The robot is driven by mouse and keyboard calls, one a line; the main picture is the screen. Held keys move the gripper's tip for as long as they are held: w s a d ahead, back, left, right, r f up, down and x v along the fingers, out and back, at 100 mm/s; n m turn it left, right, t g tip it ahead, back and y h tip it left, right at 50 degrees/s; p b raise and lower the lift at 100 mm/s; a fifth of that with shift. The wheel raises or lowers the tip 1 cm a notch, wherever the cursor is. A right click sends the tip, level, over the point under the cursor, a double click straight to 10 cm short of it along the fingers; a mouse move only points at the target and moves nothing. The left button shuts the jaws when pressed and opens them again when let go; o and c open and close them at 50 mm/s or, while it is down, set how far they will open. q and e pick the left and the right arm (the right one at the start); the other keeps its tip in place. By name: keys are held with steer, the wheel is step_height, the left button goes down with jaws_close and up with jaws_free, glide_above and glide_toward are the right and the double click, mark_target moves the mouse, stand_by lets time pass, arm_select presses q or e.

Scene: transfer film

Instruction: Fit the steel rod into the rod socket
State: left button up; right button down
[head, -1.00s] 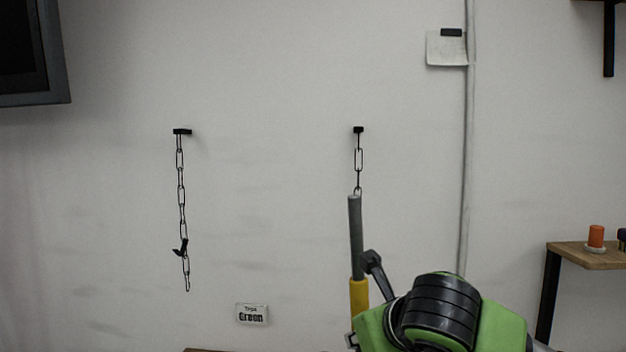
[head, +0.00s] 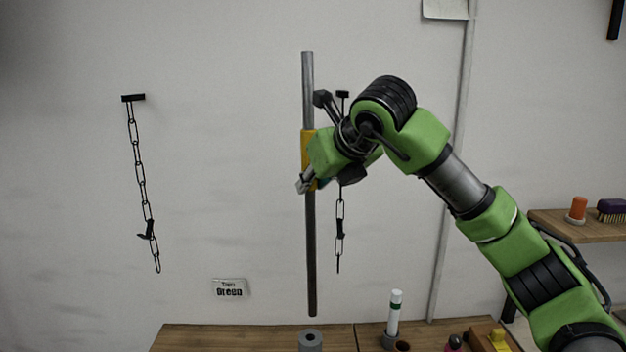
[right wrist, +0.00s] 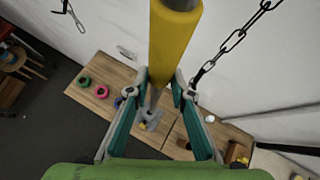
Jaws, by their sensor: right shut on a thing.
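The steel rod (head: 311,250) is long, grey and close to upright, with a yellow sleeve around its middle. My right gripper (head: 305,183) is shut on the rod at the yellow sleeve (right wrist: 175,45). The rod's lower end hangs above the wooden table, apart from it in the head view. A grey round socket with a dark hole (head: 310,340) stands at the table, almost below the rod's end; its lower part is cut off by the frame. A grey fixture, seemingly this socket, shows between the fingers in the right wrist view (right wrist: 150,123). My left gripper is not in view.
On the wooden table (head: 240,338) a white tube with a green band (head: 394,312) stands upright to the right of the socket. Green and pink rings (right wrist: 84,82) lie on the table. Chains hang on the wall (head: 142,185). A shelf (head: 575,228) is at right.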

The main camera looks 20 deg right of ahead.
mark_target(312, 257)
steer(key=shift+w+b, duration=0.1)
steer(key=shift+b, duration=0.25)
steer(key=shift+f, duration=0.35)
step_height(312, 257, down, 2)
steer(key=shift+f+b, duration=0.1)
steer(key=shift+b, duration=1.15)
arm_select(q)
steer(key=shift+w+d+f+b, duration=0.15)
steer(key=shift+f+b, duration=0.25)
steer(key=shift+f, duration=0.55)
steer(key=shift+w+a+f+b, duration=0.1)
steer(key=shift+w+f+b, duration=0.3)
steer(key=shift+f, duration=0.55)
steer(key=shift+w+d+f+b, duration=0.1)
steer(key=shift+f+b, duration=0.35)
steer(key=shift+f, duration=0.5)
arm_select(e)
steer(key=shift+f, duration=1.4)
arm_select(q)
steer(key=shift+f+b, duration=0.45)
steer(key=shift+b, duration=0.05)
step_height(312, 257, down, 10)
steer(key=b, duration=0.9)
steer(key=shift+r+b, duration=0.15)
steer(key=shift+b, duration=0.15)
arm_select(e)
steer(key=shift+f, duration=5.45)
